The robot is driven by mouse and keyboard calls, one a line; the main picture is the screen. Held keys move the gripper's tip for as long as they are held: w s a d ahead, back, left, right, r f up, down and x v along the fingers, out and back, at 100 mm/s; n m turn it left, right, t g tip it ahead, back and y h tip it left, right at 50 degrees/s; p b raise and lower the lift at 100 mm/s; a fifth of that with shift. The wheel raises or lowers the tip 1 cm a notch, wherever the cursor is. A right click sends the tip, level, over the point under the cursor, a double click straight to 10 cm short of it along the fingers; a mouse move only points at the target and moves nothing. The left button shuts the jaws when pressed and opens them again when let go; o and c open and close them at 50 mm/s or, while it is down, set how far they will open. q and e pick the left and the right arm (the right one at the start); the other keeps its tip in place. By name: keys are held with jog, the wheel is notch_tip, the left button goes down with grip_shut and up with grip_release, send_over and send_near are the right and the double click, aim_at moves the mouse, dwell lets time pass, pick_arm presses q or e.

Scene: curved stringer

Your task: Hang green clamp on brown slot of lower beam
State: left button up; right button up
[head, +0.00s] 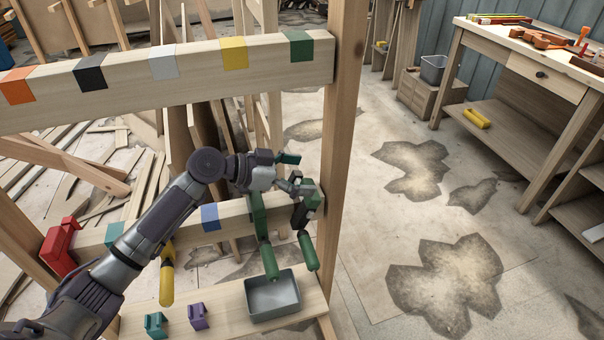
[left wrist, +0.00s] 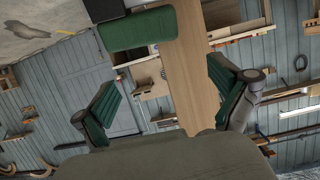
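The lower beam (head: 185,228) crosses below the upper beam. One green clamp (head: 258,218) hangs on its right part with the handle downward. A second green clamp (head: 307,250) is at the right end by the post, partly hidden by my left gripper (head: 292,180). I cannot tell whether it rests on the beam. In the left wrist view, the gripper (left wrist: 162,85) has its two green-padded fingers wide apart, with a green block-like part (left wrist: 138,29) beyond the tips. No brown slot can be made out; it may be hidden. My right gripper is not in view.
The upper beam (head: 130,82) carries coloured bands. The post (head: 343,130) stands at right.

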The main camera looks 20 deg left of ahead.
pick_arm(q)
jog(key=shift+f, duration=0.1)
jog(key=shift+s+f, duration=0.1)
jog(key=shift+f, duration=0.05)
jog(key=shift+s+a, duration=0.1)
jog(key=v, duration=0.8)
jog(key=shift+r, duration=0.2)
dwell(0.5)
